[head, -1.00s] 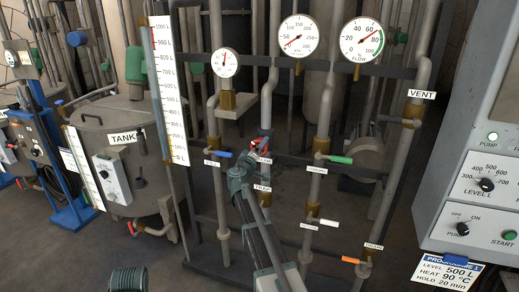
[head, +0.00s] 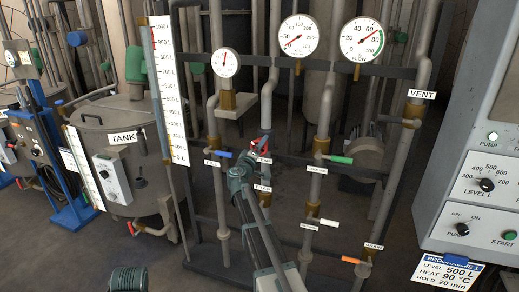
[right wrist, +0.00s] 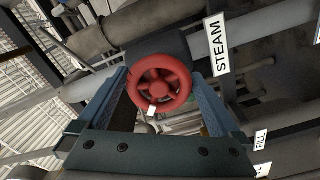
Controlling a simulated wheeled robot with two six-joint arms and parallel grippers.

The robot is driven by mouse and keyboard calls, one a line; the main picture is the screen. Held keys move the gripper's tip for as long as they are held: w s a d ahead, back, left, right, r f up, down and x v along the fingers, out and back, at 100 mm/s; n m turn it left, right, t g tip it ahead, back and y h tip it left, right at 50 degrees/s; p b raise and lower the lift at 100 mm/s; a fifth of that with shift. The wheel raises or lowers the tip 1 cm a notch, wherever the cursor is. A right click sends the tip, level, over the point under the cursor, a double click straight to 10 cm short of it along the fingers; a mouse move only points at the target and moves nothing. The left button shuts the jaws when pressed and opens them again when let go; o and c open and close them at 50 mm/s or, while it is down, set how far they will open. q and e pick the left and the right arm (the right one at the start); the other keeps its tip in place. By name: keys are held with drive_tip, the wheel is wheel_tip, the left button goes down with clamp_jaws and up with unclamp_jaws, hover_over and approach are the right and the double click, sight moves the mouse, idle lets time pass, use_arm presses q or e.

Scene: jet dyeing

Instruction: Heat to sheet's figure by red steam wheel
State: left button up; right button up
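The red steam wheel (right wrist: 160,84) shows face-on in the right wrist view, with a small white mark low on its rim. The STEAM label (right wrist: 217,45) hangs to its right. My right gripper (right wrist: 159,76) is open, with one finger on each side of the wheel; firm contact is not visible. In the head view the wheel (head: 263,145) is small and partly hidden by my right gripper. The programme sheet (head: 447,273) reads 500 L, 90 °C, 20 min. A round gauge (head: 298,38) with a red needle pointing lower left is above the wheel.
Other valve handles are close by: blue (head: 221,154), green (head: 340,159), white (head: 329,223) and orange (head: 351,260). A level scale (head: 168,90) and the tank (head: 110,150) are at left. The control panel (head: 475,195) is at right.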

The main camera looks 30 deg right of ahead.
drive_tip(key=shift+a, duration=0.1)
drive_tip(key=v, duration=1.3)
drive_tip(key=shift+s+a, duration=0.2)
drive_tip(key=shift+a, duration=0.05)
idle(6.3)
